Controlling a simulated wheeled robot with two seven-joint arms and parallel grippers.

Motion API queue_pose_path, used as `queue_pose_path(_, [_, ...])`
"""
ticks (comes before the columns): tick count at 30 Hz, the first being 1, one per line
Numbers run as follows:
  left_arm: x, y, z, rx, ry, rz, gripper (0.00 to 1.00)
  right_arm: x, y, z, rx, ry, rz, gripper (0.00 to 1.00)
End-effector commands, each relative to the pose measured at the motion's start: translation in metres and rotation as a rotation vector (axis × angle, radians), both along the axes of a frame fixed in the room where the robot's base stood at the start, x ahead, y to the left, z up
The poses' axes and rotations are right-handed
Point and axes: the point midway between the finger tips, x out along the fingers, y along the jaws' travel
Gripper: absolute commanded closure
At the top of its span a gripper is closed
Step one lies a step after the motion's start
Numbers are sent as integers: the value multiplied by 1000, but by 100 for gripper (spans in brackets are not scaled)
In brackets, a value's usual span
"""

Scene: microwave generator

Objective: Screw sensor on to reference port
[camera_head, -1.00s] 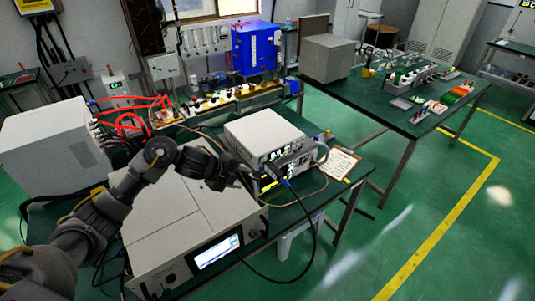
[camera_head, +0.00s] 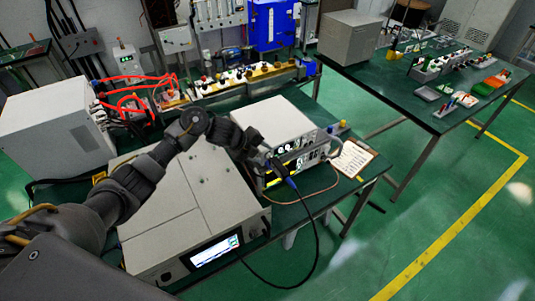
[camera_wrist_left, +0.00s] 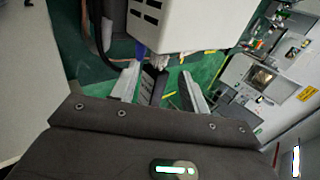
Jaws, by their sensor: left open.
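The sensor (camera_head: 278,166) is a dark body with a blue end and a black cable hanging in a loop. It is at the front of the power meter (camera_head: 272,117), a light-cased instrument on the green bench. My left gripper (camera_head: 267,157) is at the sensor, in front of the meter. In the left wrist view, the open fingers (camera_wrist_left: 160,87) stand on either side of a dark body, probably the sensor, with small gaps visible. The reference port is hidden; I cannot tell whether the sensor touches it. My right gripper is not in view.
A large white instrument (camera_head: 178,205) with a lit screen lies under my left arm. A clipboard (camera_head: 353,160) lies right of the meter. Red leads (camera_head: 140,90) and a component rail (camera_head: 245,80) are behind.

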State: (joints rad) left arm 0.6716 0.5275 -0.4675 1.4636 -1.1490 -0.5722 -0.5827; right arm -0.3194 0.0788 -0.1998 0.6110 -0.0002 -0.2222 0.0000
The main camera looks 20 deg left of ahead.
Motion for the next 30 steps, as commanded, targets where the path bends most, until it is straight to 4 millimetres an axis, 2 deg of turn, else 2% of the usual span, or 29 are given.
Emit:
queue_pose_path(3, [9, -8, -15, -1, 4, 4, 55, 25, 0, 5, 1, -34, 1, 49])
queue_pose_path(7, [16, -13, -26, -1, 2, 4, 55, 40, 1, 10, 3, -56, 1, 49])
queue_pose_path(11, [20, -16, -32, 1, 1, 3, 55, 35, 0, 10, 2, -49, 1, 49])
queue_pose_path(17, [21, -16, -34, 1, -1, 3, 55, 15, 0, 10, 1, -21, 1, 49])
queue_pose_path(20, [21, -16, -34, 1, -1, 3, 55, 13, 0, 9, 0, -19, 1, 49])
queue_pose_path(30, [21, -16, -34, 1, -1, 3, 99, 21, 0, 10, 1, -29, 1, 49])
